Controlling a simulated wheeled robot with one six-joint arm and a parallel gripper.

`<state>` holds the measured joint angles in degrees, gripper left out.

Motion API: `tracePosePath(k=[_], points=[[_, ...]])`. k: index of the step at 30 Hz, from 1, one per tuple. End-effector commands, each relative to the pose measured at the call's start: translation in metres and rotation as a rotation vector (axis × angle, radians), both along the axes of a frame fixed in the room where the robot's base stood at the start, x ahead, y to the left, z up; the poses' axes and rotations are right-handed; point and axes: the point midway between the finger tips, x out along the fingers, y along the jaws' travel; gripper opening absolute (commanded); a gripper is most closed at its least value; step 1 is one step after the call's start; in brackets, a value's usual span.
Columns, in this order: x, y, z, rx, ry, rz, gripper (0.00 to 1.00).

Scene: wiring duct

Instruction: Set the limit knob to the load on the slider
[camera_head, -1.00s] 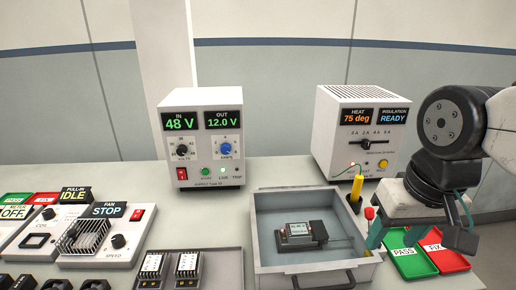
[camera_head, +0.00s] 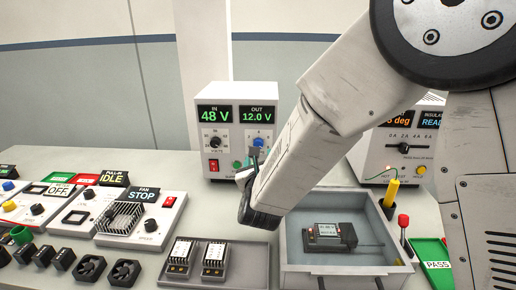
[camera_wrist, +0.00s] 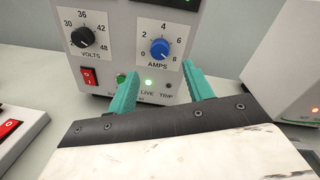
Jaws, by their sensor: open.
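The limit knob is the blue AMPS knob (camera_wrist: 160,49) on the white supply box (camera_head: 216,100); its dial runs from 0 to 8. I cannot read its pointer surely. In the head view the load slider (camera_head: 404,148) is on the heat box at right, with its handle near the 2 A label; the small scale makes this uncertain. My gripper (camera_wrist: 161,82) is open and empty, its teal fingers apart just below and in front of the blue knob, not visibly touching it. In the head view my arm partly hides the gripper and the supply's lower right.
A black VOLTS knob (camera_wrist: 83,37) and red switch (camera_wrist: 88,76) sit left of the blue knob. A grey tray (camera_head: 294,275) with a module stands in front. The fan unit (camera_head: 133,219) is at left, and a yellow-handled probe (camera_head: 391,192) stands at the tray's right.

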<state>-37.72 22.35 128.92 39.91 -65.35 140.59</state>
Motion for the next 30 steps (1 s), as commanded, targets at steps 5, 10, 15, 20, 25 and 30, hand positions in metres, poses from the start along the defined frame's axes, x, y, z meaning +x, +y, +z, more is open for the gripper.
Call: tracePosePath(k=[5, 10, 15, 20, 25, 30], points=[[0.009, 0.003, -0.002, 0.052, -0.03, -0.018, 0.51], [0.036, 0.003, -0.002, 0.051, -0.031, -0.019, 0.51], [0.062, 0.003, -0.002, 0.05, -0.03, -0.018, 0.51], [0.075, 0.004, -0.002, 0.049, -0.03, -0.017, 0.51], [0.077, 0.004, -0.002, 0.048, -0.029, -0.016, 0.51], [0.077, 0.004, -0.002, 0.048, -0.029, -0.015, 0.4]])
